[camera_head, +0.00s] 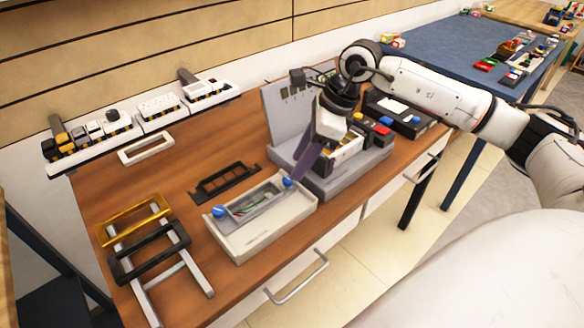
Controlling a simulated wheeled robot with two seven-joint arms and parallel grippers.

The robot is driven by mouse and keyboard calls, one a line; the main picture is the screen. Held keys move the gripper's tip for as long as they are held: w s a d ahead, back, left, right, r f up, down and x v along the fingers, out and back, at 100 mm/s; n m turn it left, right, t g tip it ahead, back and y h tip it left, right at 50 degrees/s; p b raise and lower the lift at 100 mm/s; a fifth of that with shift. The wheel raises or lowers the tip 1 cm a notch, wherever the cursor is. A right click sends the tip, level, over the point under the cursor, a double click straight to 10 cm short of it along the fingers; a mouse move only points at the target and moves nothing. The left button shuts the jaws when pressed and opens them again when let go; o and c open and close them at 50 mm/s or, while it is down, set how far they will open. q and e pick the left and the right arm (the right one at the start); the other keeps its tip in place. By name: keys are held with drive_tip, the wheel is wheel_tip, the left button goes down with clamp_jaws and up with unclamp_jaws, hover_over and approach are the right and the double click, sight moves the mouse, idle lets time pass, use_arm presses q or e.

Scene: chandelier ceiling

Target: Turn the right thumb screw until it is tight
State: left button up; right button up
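A pale box-shaped housing (262,236) sits near the front of the wooden table, with a grey plate and a green board in its top opening. The right thumb screw (288,182) is a blue knob at the plate's right end. The left thumb screw (218,211) is a matching blue knob at the other end. My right gripper (299,173) reaches down from the upper right, its dark purplish finger ending right by the right thumb screw. Only one finger shows clearly, so its opening and any contact with the knob are unclear. My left gripper is not in view.
A grey fixture (284,105) with an upright back panel stands behind the housing, close to my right gripper. A black frame (225,183) lies behind it. Gold (134,216) and black (150,252) frames rest on a rack at left. White strips with switches (95,138) line the wall.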

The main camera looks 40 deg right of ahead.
sight(288, 184)
drive_tip(key=x, duration=0.3)
drive_tip(key=shift+w+a+f, duration=0.15)
drive_tip(key=shift+f, duration=0.2)
drive_tip(key=shift+w+f, duration=0.1)
drive_tip(key=shift+f, duration=0.2)
drive_tip(key=shift+c, duration=0.6)
clamp_jaws()
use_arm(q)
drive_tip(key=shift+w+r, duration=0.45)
